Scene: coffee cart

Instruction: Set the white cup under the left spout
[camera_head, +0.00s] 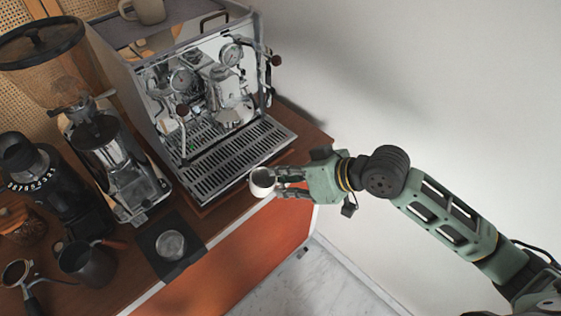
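The white cup (262,182) is upright at the front edge of the cart, beside the front right corner of the espresso machine's drip tray (232,161). My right gripper (279,183) reaches in from the right with its fingers apart and their tips at the cup's right side. Whether they touch the cup is too small to tell. The espresso machine (125,60) stands at the back. Its spouts are hard to make out among the chrome parts above the tray. My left gripper is not in view.
A grinder (115,160) and a second black grinder (50,190) stand left of the machine. A dark pitcher (87,265), a portafilter (20,280) and a metal tamper on a black mat (190,226) occupy the front left. A beige cup (149,10) sits on the machine. The drip tray is clear.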

